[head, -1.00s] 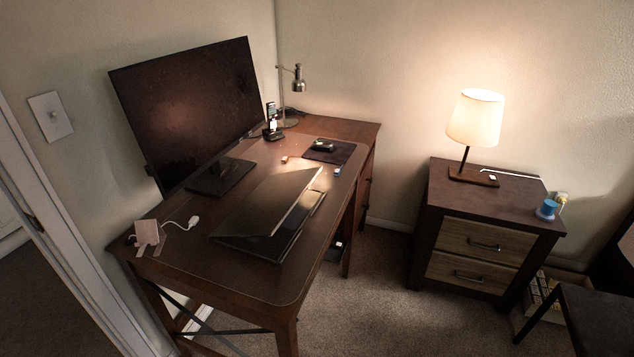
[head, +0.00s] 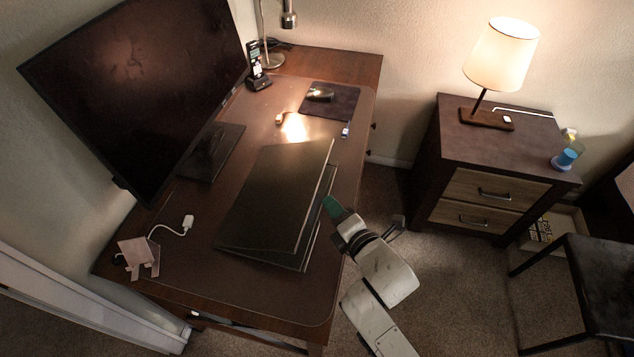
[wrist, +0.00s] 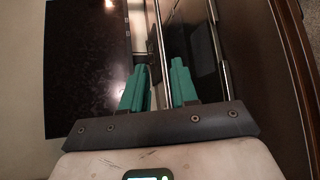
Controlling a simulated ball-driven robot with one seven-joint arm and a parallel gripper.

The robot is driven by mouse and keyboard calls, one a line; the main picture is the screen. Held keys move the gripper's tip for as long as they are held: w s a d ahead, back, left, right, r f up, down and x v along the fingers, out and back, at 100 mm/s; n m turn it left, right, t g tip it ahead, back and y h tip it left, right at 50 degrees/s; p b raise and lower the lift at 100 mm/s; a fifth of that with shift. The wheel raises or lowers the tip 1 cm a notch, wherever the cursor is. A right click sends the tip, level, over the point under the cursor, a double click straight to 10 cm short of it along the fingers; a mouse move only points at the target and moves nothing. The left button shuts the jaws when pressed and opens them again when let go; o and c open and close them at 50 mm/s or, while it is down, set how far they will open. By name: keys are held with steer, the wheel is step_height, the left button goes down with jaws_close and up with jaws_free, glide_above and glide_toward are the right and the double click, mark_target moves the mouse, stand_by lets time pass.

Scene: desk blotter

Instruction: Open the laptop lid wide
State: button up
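The dark laptop stands on the desk with its lid (head: 278,190) raised at a low angle. Its open side faces right, and a narrow strip of the base (head: 314,236) shows under the lid. My gripper (head: 331,204) reaches in from the lower right to the laptop's right side, close to the lid's free edge. In the wrist view, the two teal fingers of my gripper (wrist: 160,72) are apart. The lid's pale edge (wrist: 160,45) shows in the gap between them. I cannot tell whether the fingers touch it. The base (wrist: 200,50) shows to the right.
A large monitor (head: 140,90) stands behind the laptop on the desk (head: 200,285). A mouse (head: 320,94) on a dark pad, a phone (head: 257,68) and a white adapter (head: 187,222) are also there. A nightstand (head: 480,150) with a lamp and a chair (head: 600,280) stand right.

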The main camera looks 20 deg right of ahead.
mark_target(316, 188)
steer(key=x, duration=1)
steer(key=shift+w+f+p, duration=0.1)
steer(key=shift+p, duration=0.3)
jaws_close()
